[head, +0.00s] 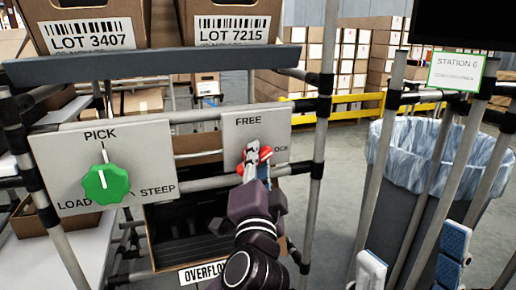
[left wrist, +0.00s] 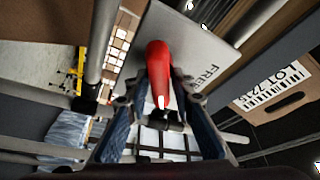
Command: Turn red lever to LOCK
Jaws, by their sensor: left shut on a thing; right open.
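The red lever (head: 266,153) is on a grey plate (head: 235,133) at the centre of the head view. In the left wrist view the red lever (left wrist: 158,60) runs between the fingers of my left gripper (left wrist: 160,92). My right gripper (head: 412,250) is open and empty at the lower right.
A green knob (head: 106,183) sits on another plate at the left. Cartons marked LOT 3407 (head: 92,30) and LOT 7215 (head: 222,28) rest on the shelf above. An overflow bin (head: 190,262) is below. A lined waste bin (head: 420,190) and rack posts stand at the right.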

